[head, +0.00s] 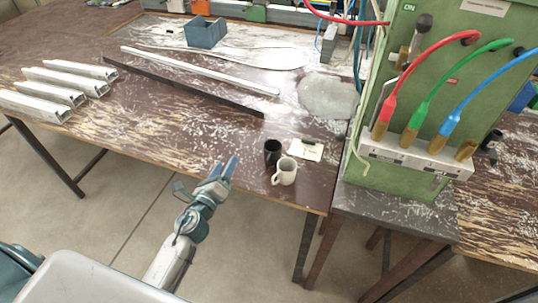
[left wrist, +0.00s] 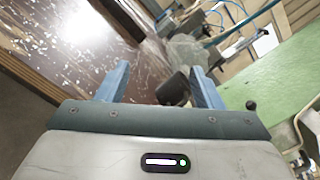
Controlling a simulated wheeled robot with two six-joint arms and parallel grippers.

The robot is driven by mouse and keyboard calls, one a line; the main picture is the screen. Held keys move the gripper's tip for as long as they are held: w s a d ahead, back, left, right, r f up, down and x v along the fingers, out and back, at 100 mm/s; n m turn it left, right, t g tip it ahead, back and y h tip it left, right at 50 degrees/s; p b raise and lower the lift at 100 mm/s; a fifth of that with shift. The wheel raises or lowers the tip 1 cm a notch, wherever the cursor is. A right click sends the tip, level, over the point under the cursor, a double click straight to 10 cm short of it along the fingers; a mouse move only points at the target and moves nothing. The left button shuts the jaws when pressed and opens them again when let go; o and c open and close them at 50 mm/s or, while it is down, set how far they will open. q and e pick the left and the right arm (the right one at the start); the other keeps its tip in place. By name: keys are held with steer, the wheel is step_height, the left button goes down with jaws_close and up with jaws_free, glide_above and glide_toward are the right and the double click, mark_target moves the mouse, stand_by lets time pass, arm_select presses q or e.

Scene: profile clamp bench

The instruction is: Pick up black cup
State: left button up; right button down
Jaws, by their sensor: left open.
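The black cup (head: 272,152) stands upright on the brown worn table near its front right edge, just behind a pale mug (head: 285,172). My left gripper (head: 225,162) is open and empty, to the left of the black cup and apart from it. In the left wrist view, the open fingers of my left gripper (left wrist: 159,72) show with a dark shape that looks like the black cup (left wrist: 174,89) between them, nearer the right finger. My right gripper is not in view.
A green cabinet (head: 400,120) with red, green and blue hoses stands further right. Long bars (head: 195,70) and several metal profiles (head: 60,88) lie to the left.

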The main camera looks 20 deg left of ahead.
mark_target(267, 155)
arm_select(q)
steer(key=d+m+h, duration=0.1)
steer(key=m+h, duration=0.1)
steer(key=m, duration=0.1)
steer(key=w+d+f+m+g+h, duration=0.1)
steer(key=d+m+h, duration=0.1)
steer(key=m, duration=0.2)
steer(key=w+d+m+h, duration=0.1)
steer(key=d+m+h, duration=0.1)
steer(key=m, duration=0.2)
steer(key=shift+f+g, duration=0.3)
steer(key=shift+w+d+f+m+h, duration=0.1)
steer(key=shift+d+f+m+h, duration=0.2)
steer(key=shift+m, duration=0.3)
steer(key=shift+w+d+m+g, duration=0.2)
steer(key=shift+w+m+g, duration=0.1)
steer(key=p+x, duration=0.1)
steer(key=x, duration=0.3)
steer(key=shift+w+d, duration=0.2)
steer(key=shift+w, duration=0.05)
steer(key=x, duration=0.1)
steer(key=p+x, duration=0.1)
steer(key=x, duration=0.2)
steer(key=shift+w+f+p, duration=0.3)
steer(key=shift+p, duration=0.05)
steer(key=shift+w+d+f, duration=0.15)
steer(key=shift+w+d, duration=0.05)
steer(key=shift+w, duration=0.25)
steer(key=shift+s, duration=0.1)
steer(key=c, duration=1.1)
